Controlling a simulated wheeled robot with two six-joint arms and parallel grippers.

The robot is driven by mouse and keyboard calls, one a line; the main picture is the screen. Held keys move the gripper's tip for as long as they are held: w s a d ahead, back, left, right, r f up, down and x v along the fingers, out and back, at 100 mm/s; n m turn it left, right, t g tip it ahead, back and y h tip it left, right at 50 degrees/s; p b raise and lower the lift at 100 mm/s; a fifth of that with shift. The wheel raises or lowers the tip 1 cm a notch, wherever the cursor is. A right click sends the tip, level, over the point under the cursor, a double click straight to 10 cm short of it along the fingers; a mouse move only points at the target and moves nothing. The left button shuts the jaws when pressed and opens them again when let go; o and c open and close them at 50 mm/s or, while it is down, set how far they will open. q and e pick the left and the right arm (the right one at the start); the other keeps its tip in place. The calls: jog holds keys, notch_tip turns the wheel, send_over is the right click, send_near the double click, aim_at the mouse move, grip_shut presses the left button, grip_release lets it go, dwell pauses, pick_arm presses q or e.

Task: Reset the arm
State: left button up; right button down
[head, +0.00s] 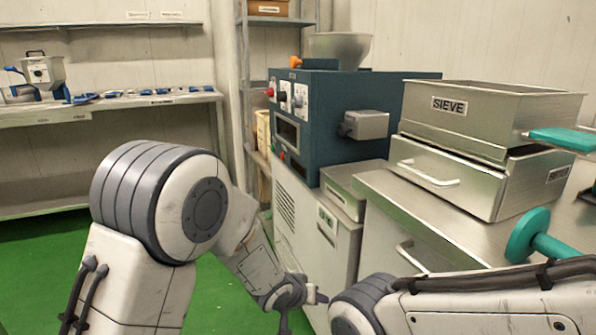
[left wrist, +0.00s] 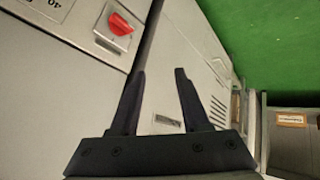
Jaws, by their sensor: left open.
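My left arm comes in from the left of the head view, bent over, with its gripper (head: 303,312) low in front of the grey cabinet (head: 300,222). In the left wrist view the left gripper (left wrist: 160,75) has its two black fingers apart, with nothing between them. Behind the fingers are pale cabinet panels and a red knob (left wrist: 120,25). My right arm (head: 470,305) crosses the lower right of the head view. Its gripper is out of the picture.
A metal box marked SIEVE (head: 490,115) sits on a drawer unit (head: 455,175) on the steel counter (head: 385,190). A dark blue machine (head: 330,90) with a hopper (head: 340,45) stands behind. Green floor (head: 40,250) lies open at left, before a shelf (head: 150,102).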

pick_arm(q)
jog(key=s+a+r+m+g+y, duration=0.1)
jog(key=s+a+r+m+g, duration=0.15)
jog(key=s, duration=0.75)
jog(key=s+a+r+m+g+y, duration=0.1)
jog(key=s+a+r+g, duration=0.15)
jog(key=s, duration=0.75)
jog(key=s+a+r+m+g+y, duration=0.2)
jog(key=s+a+r, duration=0.15)
jog(key=s, duration=0.75)
notch_tip(320, 180, up, 36)
jog(key=p, duration=3.6)
jog(key=shift+w+r, duration=0.15)
jog(key=shift+w, duration=0.2)
jog(key=shift+n, duration=0.25)
